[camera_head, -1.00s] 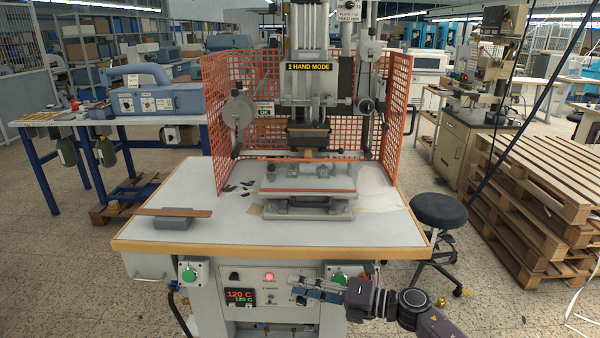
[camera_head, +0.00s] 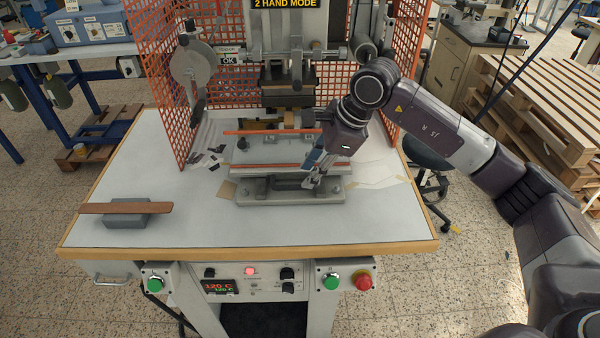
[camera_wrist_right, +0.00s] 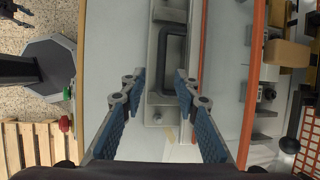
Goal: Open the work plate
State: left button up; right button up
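The work plate (camera_head: 253,157) is a flat grey plate with a reddish strip along its front edge, on a grey base (camera_head: 252,190) under the press head. It lies flat. A dark U-shaped handle (camera_wrist_right: 163,60) shows at its front in the right wrist view, where the grey base (camera_wrist_right: 156,115) also shows. My right gripper (camera_head: 314,183) is over the right front part of the plate. In the wrist view its blue-padded fingers (camera_wrist_right: 158,76) are apart and empty, with the handle beyond their tips, nearer the right finger. I cannot tell whether they touch it. My left gripper is out of view.
An orange mesh guard (camera_head: 168,75) stands at the sides and back of the press. A grey block with a brown strip (camera_head: 125,209) lies at the left of the table (camera_head: 200,220). The front of the table is clear. A stool (camera_head: 425,152) stands to the right.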

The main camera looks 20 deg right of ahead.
aim_at(298, 185)
jog(key=p+x, duration=0.1)
jog(key=x, duration=0.3)
jog(key=shift+w, duration=0.15)
jog(key=shift+w+a+f, duration=0.1)
jog(key=shift+w+f, duration=0.05)
jog(key=shift+f, duration=0.35)
grip_shut()
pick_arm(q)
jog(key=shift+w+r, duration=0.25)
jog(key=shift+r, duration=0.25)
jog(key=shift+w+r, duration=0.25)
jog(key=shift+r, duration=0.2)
